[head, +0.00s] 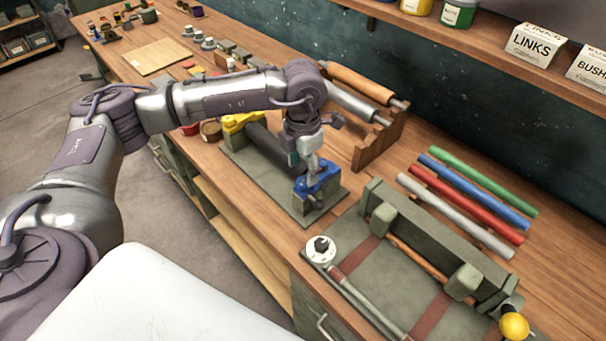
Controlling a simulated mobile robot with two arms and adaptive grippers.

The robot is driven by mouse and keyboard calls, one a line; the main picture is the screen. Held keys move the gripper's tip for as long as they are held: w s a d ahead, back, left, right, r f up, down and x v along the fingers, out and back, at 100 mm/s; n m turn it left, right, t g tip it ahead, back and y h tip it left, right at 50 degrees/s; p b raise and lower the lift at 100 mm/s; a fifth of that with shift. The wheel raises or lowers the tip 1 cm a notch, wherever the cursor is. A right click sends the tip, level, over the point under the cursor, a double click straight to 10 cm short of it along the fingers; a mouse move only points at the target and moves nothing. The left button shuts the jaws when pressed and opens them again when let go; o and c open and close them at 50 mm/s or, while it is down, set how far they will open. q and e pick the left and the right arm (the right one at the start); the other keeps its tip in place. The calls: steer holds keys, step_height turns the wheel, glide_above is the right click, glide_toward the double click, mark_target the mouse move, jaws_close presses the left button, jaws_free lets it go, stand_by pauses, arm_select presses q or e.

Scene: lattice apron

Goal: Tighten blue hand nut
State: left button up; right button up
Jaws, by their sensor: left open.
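A blue clamp-like part (326,181) stands at the near right end of a grey-green base plate (336,201). The blue hand nut cannot be told apart from this blue part at this size. A yellow counterpart (236,121) stands at the plate's far left end, with a dark cylinder (268,146) between them. My left gripper (311,172) points down at the blue part, right at its top. It is open, and its fingers partly hide the blue part. Whether the fingers touch it cannot be told. My right gripper is out of view.
A grey-green fixture (437,232) with a dial-headed wrench (321,251) lies at the front right. Green, blue, red and grey rods (465,198) lie behind it. A wooden rack (378,142) with rollers stands just behind the plate.

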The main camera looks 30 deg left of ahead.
mark_target(303, 181)
arm_select(q)
step_height(303, 181, up, 9)
steer(key=shift+f, duration=0.2)
